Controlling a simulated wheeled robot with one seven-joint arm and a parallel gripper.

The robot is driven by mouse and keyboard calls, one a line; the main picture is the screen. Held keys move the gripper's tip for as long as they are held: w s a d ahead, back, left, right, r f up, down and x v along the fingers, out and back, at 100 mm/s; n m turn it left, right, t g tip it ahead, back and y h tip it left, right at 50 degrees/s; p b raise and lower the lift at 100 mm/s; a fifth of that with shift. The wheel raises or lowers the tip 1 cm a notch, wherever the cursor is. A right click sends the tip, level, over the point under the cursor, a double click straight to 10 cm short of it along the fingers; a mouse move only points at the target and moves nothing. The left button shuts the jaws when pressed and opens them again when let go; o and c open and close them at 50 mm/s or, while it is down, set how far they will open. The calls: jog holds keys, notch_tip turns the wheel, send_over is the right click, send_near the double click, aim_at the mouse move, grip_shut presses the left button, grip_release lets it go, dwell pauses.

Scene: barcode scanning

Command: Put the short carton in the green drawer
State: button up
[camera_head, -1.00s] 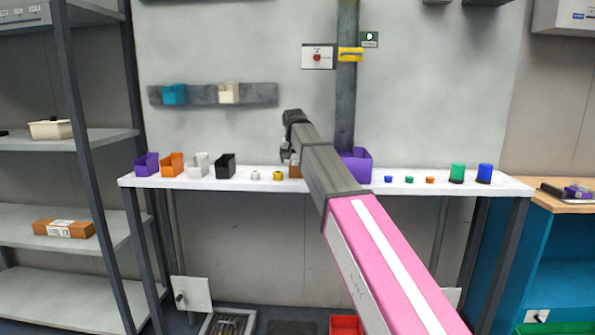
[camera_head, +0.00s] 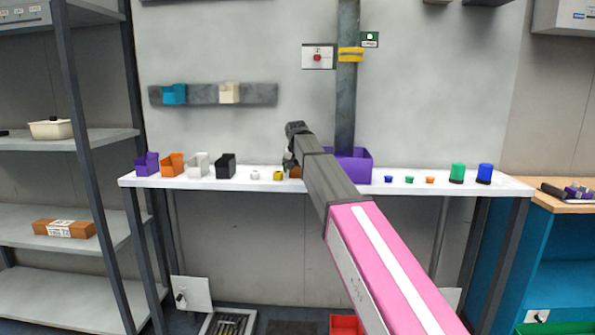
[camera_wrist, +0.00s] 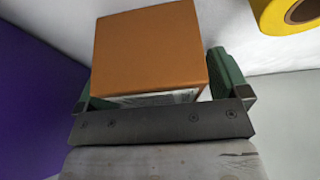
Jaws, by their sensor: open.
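The short carton (camera_head: 295,172) is an orange-brown block on the white bench, mostly hidden behind my arm in the head view. In the wrist view the carton (camera_wrist: 150,45) fills the space between the two green fingers of my gripper (camera_wrist: 152,68), with a white label edge showing on its near side. My gripper (camera_head: 290,162) is open around the carton, one finger on each side; I cannot tell whether either touches it. A green panel (camera_head: 555,328), perhaps the green drawer, is cut off at the bottom right.
A purple bin (camera_head: 357,166) stands right of the carton and a yellow roll (camera_head: 278,175) to its left. Several small bins and coloured pieces line the white bench (camera_head: 330,186). A longer brown carton (camera_head: 63,228) lies on the left shelf. A blue cabinet (camera_head: 565,255) stands at right.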

jog(key=shift+f, duration=0.1)
jog(key=c, duration=1.3)
jog(key=shift+o, duration=0.2)
